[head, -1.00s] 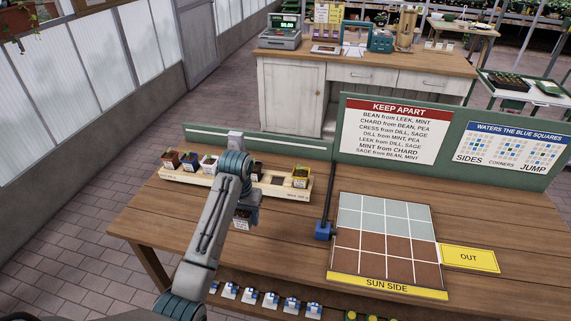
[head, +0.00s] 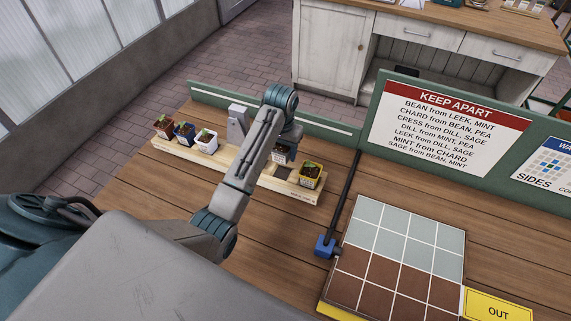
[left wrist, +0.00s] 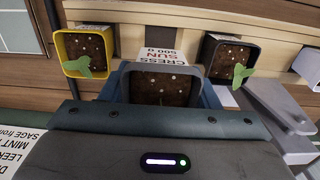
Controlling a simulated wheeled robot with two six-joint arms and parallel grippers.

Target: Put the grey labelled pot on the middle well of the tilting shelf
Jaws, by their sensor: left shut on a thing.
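My left gripper (left wrist: 165,98) is shut on the grey labelled pot (left wrist: 165,88), which holds dark soil. In the head view the labelled pot (head: 281,155) is partly behind my left arm, at the right part of the tilting shelf (head: 228,163), just left of the yellow pot. Whether its base touches the shelf cannot be told. The middle of the shelf is hidden behind my forearm. In the left wrist view the held pot lies between the yellow pot (left wrist: 87,52) and a dark pot (left wrist: 230,55). My right gripper is not in view.
A red-brown pot (head: 163,126), a blue pot (head: 184,132) and a white pot (head: 206,142) stand on the shelf's left part. A grey upright block (head: 238,122) is at the shelf's back. A black rod with a blue block (head: 324,246) lies right, beside the square grid (head: 400,250).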

